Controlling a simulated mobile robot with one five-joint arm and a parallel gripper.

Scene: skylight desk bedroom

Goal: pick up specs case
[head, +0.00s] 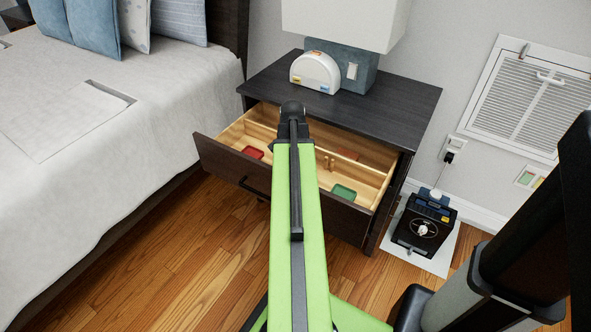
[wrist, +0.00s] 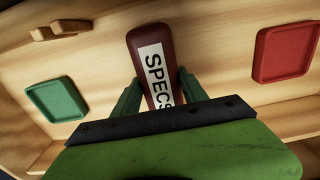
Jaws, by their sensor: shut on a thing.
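The specs case (wrist: 143,45) shows in the wrist view as a dark red, rounded, long case with a white label reading SPECS. My gripper (wrist: 158,84) has its two green fingers against the two sides of the case, shut on it. The near end of the case is hidden behind the gripper body. The case is over the wooden floor of the open drawer (head: 231,171); I cannot tell whether it touches it. In the head view my arm reaches over the drawer and hides the gripper and case.
A red tray (wrist: 286,52) and a green tray (wrist: 56,100) lie in the drawer on either side of the case. The drawer has wooden walls and dividers. The dark nightstand top (head: 395,98) overhangs behind, bearing a lamp (head: 340,22) and a white rounded object (head: 314,73). A bed (head: 120,140) stands left.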

